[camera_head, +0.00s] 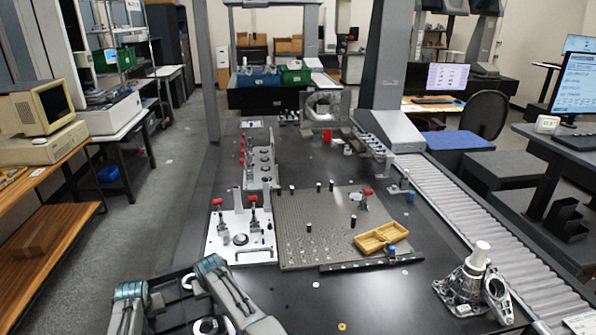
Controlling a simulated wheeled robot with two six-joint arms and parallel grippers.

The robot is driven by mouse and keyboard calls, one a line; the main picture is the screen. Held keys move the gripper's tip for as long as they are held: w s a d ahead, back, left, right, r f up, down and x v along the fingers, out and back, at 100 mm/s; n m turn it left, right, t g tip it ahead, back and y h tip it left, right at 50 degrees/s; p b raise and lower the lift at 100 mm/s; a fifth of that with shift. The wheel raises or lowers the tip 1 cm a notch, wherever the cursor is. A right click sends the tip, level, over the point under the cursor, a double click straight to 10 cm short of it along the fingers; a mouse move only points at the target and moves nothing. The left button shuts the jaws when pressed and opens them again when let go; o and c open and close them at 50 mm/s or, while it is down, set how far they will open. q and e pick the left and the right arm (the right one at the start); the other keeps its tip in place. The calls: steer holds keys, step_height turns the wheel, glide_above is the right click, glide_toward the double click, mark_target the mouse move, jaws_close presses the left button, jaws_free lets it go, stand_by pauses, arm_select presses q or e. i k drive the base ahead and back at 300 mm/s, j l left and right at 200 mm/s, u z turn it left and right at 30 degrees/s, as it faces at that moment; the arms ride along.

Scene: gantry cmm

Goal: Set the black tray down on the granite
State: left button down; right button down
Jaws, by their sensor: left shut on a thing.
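My left arm reaches in at the bottom left, over the near edge of the granite (300,300). Its gripper (208,325) is low in the picture, partly cut off by the frame's bottom edge and partly covered by my own arm links. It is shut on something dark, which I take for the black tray. The tray's outline hardly shows against the dark granite, so I cannot tell its tilt or whether it touches the surface. My right gripper is not in view.
A white fixture plate (240,252) with red-knobbed clamps and a grey hole plate (330,225) with a wooden box (381,238) stand mid-table. Metal castings (468,287) stand near right. A roller conveyor (490,225) runs along the right. The near-middle granite is mostly clear, with small loose pieces.

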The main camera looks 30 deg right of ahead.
mark_target(366, 315)
steer(key=i+j+z, duration=0.2)
steer(key=z, duration=0.2)
steer(key=i+j+z, duration=0.2)
steer(key=z, duration=0.2)
steer(key=i+j+z, duration=0.15)
steer(key=j+z, duration=0.3)
steer(key=i+j+z, duration=0.1)
steer(key=j+z, duration=0.3)
steer(key=i+j+z, duration=0.1)
steer(key=j+z, duration=1.05)
steer(key=j, duration=0.15)
steer(key=k+j+z, duration=0.1)
steer(key=j+z, duration=0.3)
